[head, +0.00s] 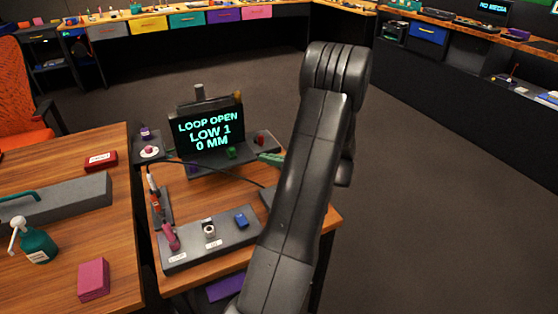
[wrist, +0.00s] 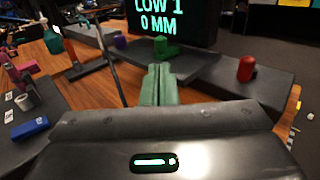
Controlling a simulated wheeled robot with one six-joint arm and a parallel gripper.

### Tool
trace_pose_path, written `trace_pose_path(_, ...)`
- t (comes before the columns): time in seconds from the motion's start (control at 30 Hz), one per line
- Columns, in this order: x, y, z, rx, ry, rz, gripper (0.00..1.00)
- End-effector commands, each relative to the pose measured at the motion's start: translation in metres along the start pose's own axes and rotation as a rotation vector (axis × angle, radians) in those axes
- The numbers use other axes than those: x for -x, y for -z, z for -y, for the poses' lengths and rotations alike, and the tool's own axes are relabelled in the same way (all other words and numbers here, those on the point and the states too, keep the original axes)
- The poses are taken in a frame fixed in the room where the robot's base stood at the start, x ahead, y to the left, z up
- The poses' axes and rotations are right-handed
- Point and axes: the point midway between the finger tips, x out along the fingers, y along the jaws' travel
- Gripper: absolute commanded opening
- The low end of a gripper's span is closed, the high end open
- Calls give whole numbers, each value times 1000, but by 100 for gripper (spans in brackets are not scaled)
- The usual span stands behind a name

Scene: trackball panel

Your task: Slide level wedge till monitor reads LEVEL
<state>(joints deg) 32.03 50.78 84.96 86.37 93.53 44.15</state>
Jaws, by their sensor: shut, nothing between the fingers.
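The monitor (head: 206,128) reads "LOOP OPEN / LOW 1 / 0 MM"; its lower lines also show in the wrist view (wrist: 158,18). A small green wedge-like piece (head: 232,152) sits on the dark ledge below the screen. In the wrist view this green piece (wrist: 168,48) is straight beyond my fingertips, with a gap that is hard to judge. My gripper (head: 268,158) has pale green fingers, pressed together and empty (wrist: 160,70). It is right of the green piece in the head view. My arm hides part of the bench's right side.
A red piece (wrist: 246,69) stands right of my fingers and a purple piece (wrist: 120,43) left. A dark cable (wrist: 93,62) crosses the bench. A grey tray (head: 190,252) holds a pink item, a white ring and a blue block (head: 241,220). Some bare wood (head: 200,192) shows.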

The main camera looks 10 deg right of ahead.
Motion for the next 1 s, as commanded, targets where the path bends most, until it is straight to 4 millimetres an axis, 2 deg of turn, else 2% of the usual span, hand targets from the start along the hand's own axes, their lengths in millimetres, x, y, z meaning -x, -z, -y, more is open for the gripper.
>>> trace_pose_path(0.03,-12,0,-1,0,-4,0,0)
trace_pose_path(0.2,-46,0,-1,-1,-4,0,0)
trace_pose_path(0.4,-71,0,0,0,-2,-1,0)
trace_pose_path(0.57,-78,0,0,0,1,0,0)
trace_pose_path(0.87,-78,0,0,0,1,0,0)
trace_pose_path(1.0,-88,-1,-4,-1,-2,0,0)
